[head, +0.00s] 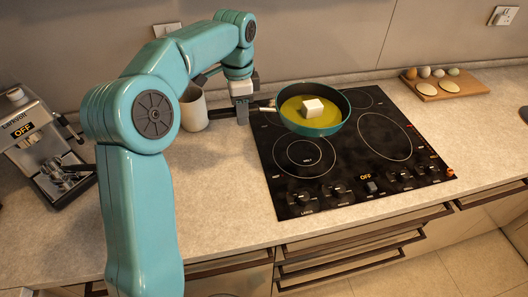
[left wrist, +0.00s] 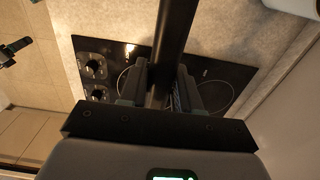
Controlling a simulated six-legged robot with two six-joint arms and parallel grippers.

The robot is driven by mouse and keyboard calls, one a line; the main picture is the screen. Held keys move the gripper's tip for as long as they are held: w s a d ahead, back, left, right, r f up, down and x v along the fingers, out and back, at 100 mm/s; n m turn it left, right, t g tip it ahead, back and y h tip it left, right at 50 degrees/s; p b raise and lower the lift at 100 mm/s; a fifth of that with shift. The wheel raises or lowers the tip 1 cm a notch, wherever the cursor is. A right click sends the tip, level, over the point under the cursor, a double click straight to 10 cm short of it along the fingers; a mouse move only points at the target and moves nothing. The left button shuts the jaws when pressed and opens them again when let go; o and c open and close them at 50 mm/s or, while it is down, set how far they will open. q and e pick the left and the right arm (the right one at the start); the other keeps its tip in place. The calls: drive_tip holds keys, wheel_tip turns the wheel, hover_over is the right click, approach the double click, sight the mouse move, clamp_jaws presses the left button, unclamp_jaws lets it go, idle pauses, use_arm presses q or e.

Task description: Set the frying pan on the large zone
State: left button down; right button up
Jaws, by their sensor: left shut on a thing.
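The frying pan (head: 330,127), teal outside with yellow-green liquid and a white block inside, is over the back left of the black hob, left of the large zone. I cannot tell whether its base touches the glass. The large zone (head: 386,138) is the big ring on the right of the hob and is bare. My left gripper (head: 250,108) is left of the pan, shut on its handle. In the left wrist view the dark handle (left wrist: 176,40) runs between the fingers of the left gripper (left wrist: 162,92).
A smaller front-left zone (head: 304,155) is bare. Knobs and an OFF display (head: 366,177) line the hob's front. A white mug (head: 194,110) stands beside my left arm, a coffee machine (head: 45,150) at far left. A board with eggs (head: 440,85) is at back right.

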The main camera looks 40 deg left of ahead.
use_arm(q)
wheel_tip(320, 180, down, 16)
drive_tip(key=shift+r, duration=0.2)
drive_tip(key=c, duration=0.8)
unclamp_jaws()
drive_tip(key=shift+f, duration=0.1)
wheel_tip(320, 180, up, 12)
drive_tip(key=shift+r, duration=0.1)
drive_tip(key=shift+s+d, duration=0.1)
drive_tip(key=shift+s, duration=0.05)
